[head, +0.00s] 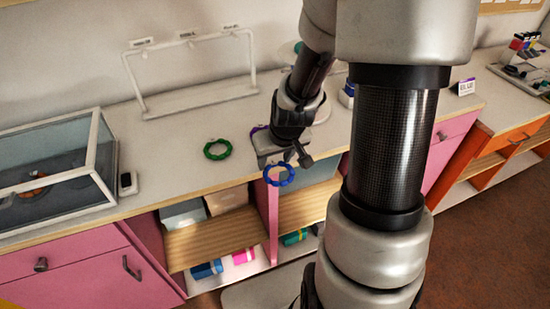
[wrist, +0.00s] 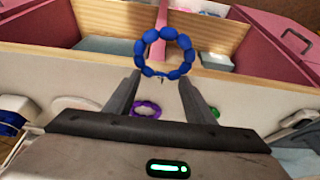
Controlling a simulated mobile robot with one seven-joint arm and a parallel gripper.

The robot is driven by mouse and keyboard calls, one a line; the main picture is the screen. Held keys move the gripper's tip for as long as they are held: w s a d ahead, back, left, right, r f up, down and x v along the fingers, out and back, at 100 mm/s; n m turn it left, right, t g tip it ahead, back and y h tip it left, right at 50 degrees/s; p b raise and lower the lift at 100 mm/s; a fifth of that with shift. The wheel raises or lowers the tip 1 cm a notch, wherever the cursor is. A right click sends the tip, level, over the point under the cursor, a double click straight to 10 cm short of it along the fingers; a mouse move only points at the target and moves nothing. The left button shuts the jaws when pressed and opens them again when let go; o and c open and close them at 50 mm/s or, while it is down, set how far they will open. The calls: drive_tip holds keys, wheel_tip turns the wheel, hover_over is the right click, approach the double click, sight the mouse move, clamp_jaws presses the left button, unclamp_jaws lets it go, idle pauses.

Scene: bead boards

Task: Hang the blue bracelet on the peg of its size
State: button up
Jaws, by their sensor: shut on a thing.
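The blue bracelet (head: 270,180) is a ring of beads held out in front of the counter's front edge. My gripper (head: 286,163) is shut on its rim. In the wrist view the bracelet (wrist: 141,48) stands up beyond the fingertips (wrist: 162,78), its lower rim between them. A white rack (head: 200,103) with three small labels along its top bar stands on the counter by the wall. The label text is too small to read, and I cannot make out separate pegs.
A green bracelet (head: 217,149) lies on the counter left of my gripper. A purple bracelet (wrist: 146,108) lies near it, mostly hidden by my arm in the head view. A glass case (head: 100,150) stands at the left. Open shelves (head: 225,240) are below. A small sign (head: 466,87) stands at right.

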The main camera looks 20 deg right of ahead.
drive_tip(key=shift+w+a+r+h, duration=0.1)
drive_tip(key=shift+a+r+h, duration=0.05)
drive_tip(key=shift+r+h, duration=0.15)
